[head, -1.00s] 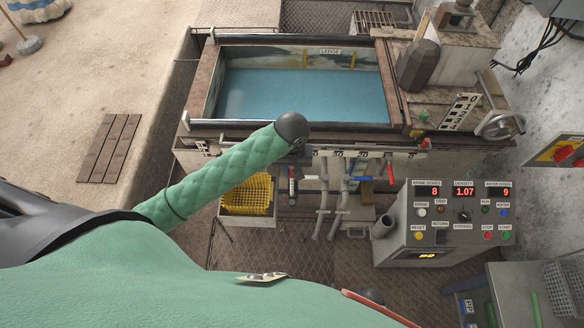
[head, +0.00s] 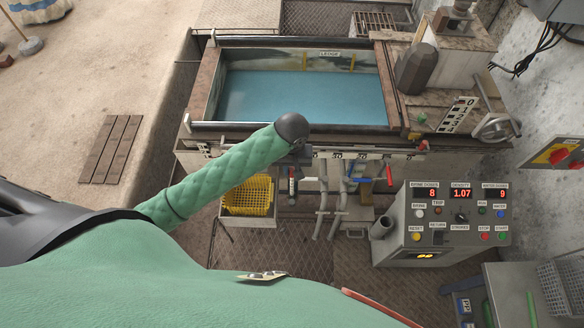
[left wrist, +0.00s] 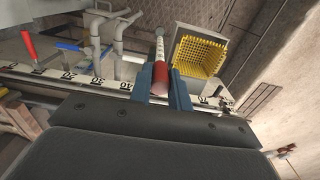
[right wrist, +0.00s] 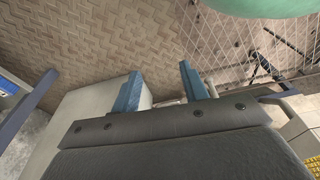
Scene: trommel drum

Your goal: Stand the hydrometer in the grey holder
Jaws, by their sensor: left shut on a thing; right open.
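My left gripper (head: 298,156) is in front of the tank's near edge. It is shut on the hydrometer (head: 292,180), which hangs below it, partly hidden. In the left wrist view the hydrometer shows as a red body (left wrist: 160,78) between the blue fingers, with a thin pale stem beyond. The grey holder (head: 382,228) is an open-topped tube on the left side of the control box, to the right of the hydrometer and apart from it. It looks empty, though its inside is dark. My right gripper (right wrist: 160,90) is open, with nothing between its fingers; the head view does not show it.
The tank (head: 300,95) of blue water stands behind the left gripper. A yellow basket (head: 248,195) is below left. The control box (head: 450,235) is at the right.

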